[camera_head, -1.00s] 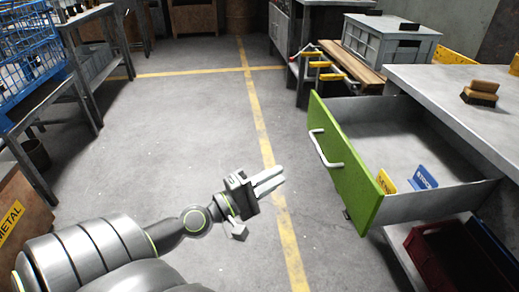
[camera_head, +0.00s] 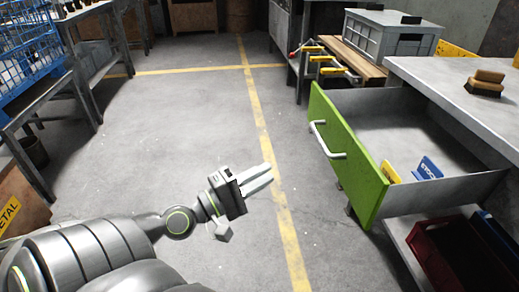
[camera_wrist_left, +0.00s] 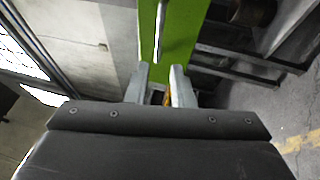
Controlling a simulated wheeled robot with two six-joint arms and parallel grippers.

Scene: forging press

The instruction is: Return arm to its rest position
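My left gripper (camera_head: 258,180) is over the floor, left of the open drawer and apart from it. Its two pale fingers point right in the head view. In the left wrist view my left gripper (camera_wrist_left: 160,85) shows a gap between its fingers with nothing held. The green drawer front (camera_head: 345,160) with its silver handle (camera_head: 326,140) stands pulled out from the bench. The green front (camera_wrist_left: 185,35) and the handle bar (camera_wrist_left: 160,30) show beyond the fingers in the wrist view. My right gripper is not in view.
The drawer holds a yellow card (camera_head: 391,171) and a blue card (camera_head: 428,168). A brush (camera_head: 485,83) lies on the grey bench top (camera_head: 445,90). A red bin (camera_head: 450,255) sits below. A blue crate (camera_head: 30,45) is at left. The middle floor is clear.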

